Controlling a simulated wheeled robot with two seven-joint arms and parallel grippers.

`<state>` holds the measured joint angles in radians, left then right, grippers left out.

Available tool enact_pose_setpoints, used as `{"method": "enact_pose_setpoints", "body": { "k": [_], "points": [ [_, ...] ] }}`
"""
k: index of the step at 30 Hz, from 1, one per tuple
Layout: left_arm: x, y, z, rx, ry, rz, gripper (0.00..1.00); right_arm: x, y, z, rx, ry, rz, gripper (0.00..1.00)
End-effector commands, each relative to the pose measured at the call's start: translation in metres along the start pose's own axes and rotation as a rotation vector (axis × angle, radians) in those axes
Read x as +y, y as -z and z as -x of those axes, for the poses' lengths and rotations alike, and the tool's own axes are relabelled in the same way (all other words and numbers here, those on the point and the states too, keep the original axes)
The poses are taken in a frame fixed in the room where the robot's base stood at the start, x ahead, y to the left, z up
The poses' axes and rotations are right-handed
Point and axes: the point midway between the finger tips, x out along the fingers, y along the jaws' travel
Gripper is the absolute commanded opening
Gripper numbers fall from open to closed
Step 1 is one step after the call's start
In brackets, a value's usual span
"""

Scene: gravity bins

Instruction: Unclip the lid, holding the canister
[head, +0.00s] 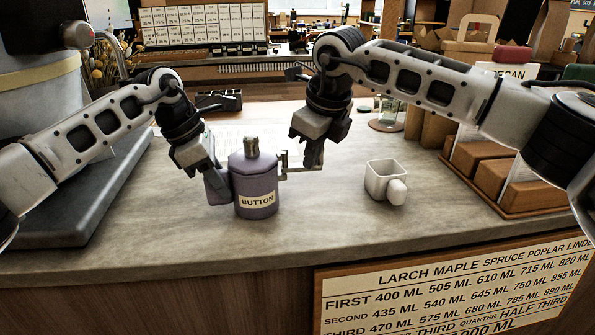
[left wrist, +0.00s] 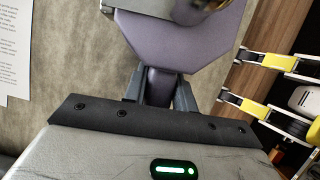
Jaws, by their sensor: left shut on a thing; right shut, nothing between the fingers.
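The purple canister (head: 257,201) stands upright on the counter with a label reading BUTTON. Its faceted lid (head: 252,164) sits on top, with a metallic knob. A thin metal clip (head: 287,166) sticks out from the canister's right side. My left gripper (head: 218,187) is at the canister's left side. In the left wrist view its fingers (left wrist: 159,93) are shut on a narrow purple part of the canister (left wrist: 190,45), apparently its handle. My right gripper (head: 312,163) is shut and empty, beside the clip's outer end; whether they touch is unclear.
A white mug (head: 379,181) stands to the right on the counter (head: 330,220). A wooden rack (head: 485,175) with boxes is at the far right. A dark grey slab (head: 80,200) lies at the left. A glass jar (head: 387,116) stands behind. The counter's front middle is clear.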

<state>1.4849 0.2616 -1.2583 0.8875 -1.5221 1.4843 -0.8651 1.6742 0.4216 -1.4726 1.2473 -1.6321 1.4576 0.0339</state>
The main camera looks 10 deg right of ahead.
Motion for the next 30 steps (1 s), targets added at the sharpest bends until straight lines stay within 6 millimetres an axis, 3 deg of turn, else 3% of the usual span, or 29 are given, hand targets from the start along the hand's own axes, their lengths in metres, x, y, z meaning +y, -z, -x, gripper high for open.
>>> {"method": "enact_pose_setpoints", "body": {
  "k": [23, 30],
  "points": [
    [-0.002, 0.003, -0.005, 0.008, 0.009, 0.002, 0.0, -0.002, -0.01, 0.032, -0.001, -0.001, 0.002, 0.0],
    [-0.002, 0.003, -0.005, 0.008, 0.009, 0.002, 0.0, 0.002, -0.014, 0.051, -0.003, -0.001, 0.002, 0.0]
  ]
}}
